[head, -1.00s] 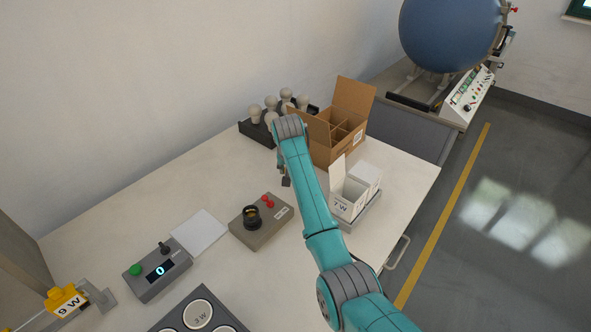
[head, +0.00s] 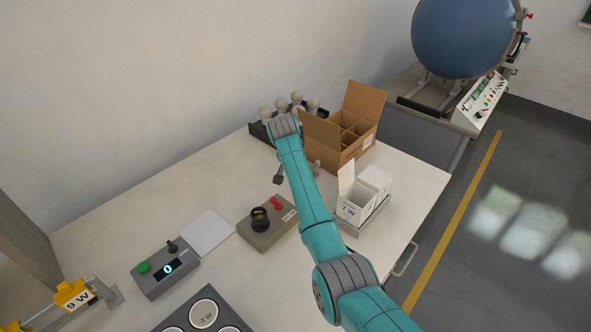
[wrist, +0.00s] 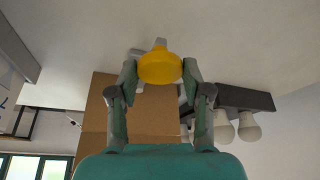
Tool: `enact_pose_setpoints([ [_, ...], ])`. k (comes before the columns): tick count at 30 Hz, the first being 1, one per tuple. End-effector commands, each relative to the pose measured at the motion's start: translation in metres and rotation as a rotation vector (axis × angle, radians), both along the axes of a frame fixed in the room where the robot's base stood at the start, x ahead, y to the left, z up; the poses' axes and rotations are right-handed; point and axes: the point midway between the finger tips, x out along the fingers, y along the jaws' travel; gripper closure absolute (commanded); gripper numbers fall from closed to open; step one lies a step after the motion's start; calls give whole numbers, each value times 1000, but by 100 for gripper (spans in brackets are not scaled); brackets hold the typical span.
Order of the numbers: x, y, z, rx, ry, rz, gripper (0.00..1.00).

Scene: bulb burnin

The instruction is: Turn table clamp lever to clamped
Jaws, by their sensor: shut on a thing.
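A yellow, round-headed knob (wrist: 160,68) sits between the fingertips of my gripper (wrist: 159,76) in the wrist view. The fingers press on it from both sides. Grey metal shows just beyond the knob, like part of a lever or post; how the two join is unclear. In the head view my arm covers most of the gripper, and only a small dark part of it shows left of the arm, above the white table (head: 150,215). The knob is hidden there. I cannot tell the lever's position or the clamp's state.
An open cardboard box (head: 345,145) and a dark rack of bulbs (head: 258,131) stand near the gripper. A grey socket box (head: 268,232), a white 7 W carton (head: 352,207) and a control box (head: 165,272) stand on the table. Its middle left is fairly clear.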

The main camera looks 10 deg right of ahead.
Motion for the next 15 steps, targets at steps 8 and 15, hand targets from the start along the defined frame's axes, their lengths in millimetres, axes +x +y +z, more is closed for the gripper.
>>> enact_pose_setpoints([
  [8, 0, 0, 0, 1, -2, 1, 26],
  [15, -1, 1, 4, 1, -3, 2, 26],
])
